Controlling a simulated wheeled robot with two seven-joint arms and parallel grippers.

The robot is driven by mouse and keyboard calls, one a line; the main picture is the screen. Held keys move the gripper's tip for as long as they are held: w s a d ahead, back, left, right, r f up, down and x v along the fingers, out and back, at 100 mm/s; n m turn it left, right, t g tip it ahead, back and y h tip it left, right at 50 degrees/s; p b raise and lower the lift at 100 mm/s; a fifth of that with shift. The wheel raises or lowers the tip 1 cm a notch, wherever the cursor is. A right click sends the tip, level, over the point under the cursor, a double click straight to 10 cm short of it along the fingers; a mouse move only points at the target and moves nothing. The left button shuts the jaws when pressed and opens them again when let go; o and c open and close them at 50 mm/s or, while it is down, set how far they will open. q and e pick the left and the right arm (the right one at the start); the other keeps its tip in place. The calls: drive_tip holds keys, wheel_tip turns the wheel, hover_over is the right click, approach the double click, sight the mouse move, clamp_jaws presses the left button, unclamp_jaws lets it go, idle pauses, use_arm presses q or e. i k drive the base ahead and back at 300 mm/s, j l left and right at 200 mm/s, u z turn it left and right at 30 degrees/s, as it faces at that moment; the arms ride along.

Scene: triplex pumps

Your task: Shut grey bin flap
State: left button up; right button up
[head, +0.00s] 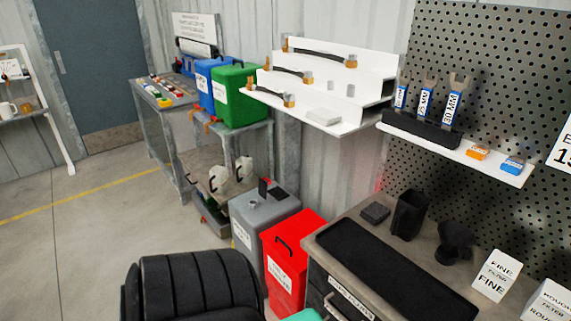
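The grey bin (262,217) stands on the floor near the middle of the head view, left of a red bin. Its top faces up and carries a white label on its front side. A small dark flap (263,187) stands up from the top, with another dark piece (278,194) beside it. A small round fitting also sits on the top. The flap looks raised, but its hinge is too small to make out. Neither of my grippers is in view.
The red bin (292,252) stands between the grey bin and the workbench (318,241). A black ribbed padded shape (195,285) fills the near foreground and hides some floor. Shelves (330,118) hang above. Open floor (95,235) lies to the left.

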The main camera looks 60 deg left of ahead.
sight(262, 187)
drive_tip(key=u, duration=2.25)
drive_tip(key=i+j, duration=0.6)
drive_tip(key=i+l+z, duration=0.05)
